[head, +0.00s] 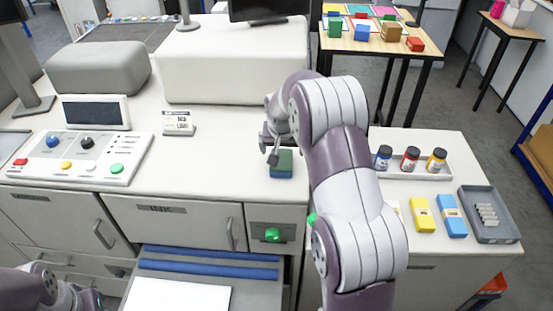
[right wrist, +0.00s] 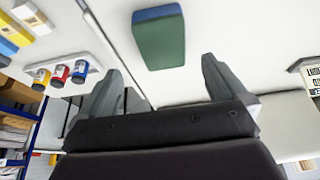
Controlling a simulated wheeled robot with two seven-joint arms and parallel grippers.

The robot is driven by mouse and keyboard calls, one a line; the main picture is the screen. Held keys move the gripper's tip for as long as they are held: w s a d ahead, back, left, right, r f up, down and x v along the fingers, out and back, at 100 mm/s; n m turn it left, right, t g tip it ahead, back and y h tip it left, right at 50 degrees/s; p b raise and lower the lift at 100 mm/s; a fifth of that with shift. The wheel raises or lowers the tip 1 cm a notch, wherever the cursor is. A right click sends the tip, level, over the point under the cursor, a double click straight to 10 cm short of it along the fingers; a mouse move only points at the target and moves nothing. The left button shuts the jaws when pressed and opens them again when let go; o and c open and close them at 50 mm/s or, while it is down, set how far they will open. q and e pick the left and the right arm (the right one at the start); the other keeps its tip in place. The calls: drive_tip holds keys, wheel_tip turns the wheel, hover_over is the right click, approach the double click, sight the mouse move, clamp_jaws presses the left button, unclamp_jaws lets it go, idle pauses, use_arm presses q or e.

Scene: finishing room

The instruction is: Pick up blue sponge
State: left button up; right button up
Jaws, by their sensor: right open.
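The sponge (head: 281,164) is a small block with green and blue sides, lying on the white counter left of my right forearm. In the right wrist view the sponge (right wrist: 160,38) shows a broad green face and a blue side. It lies ahead of the gap between my fingers, apart from them. My right gripper (head: 270,146) is just beside the sponge's upper left in the head view. In the right wrist view the gripper (right wrist: 163,75) is open, with nothing between its fingers. Part of my left arm shows at the lower left of the head view; its fingers do not show.
A control panel (head: 75,157) and a small sign block (head: 178,123) stand to the left. A large white housing (head: 230,65) is behind. On the right are a tray of bottles (head: 428,171), yellow and blue boxes, and a grey tray (head: 505,232). The counter left of the sponge is clear.

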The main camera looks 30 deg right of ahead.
sight(281, 160)
drive_tip(key=shift+w+d+f, duration=0.15)
drive_tip(key=shift+w+f, duration=0.1)
drive_tip(key=shift+f, duration=0.25)
drive_tip(key=shift+w+f+p, duration=0.1)
drive_tip(key=shift+f+p, duration=0.25)
drive_tip(key=shift+p, duration=0.1)
drive_tip(key=x, duration=0.1)
drive_tip(key=p+x, duration=0.2)
drive_tip(key=x, duration=0.1)
drive_tip(key=shift+a+f, duration=0.1)
drive_tip(key=shift+a, duration=0.2)
drive_tip(key=shift+d+f, duration=0.15)
drive_tip(key=shift+f, duration=0.3)
drive_tip(key=shift+f, duration=0.1)
drive_tip(key=shift+b, duration=0.4)
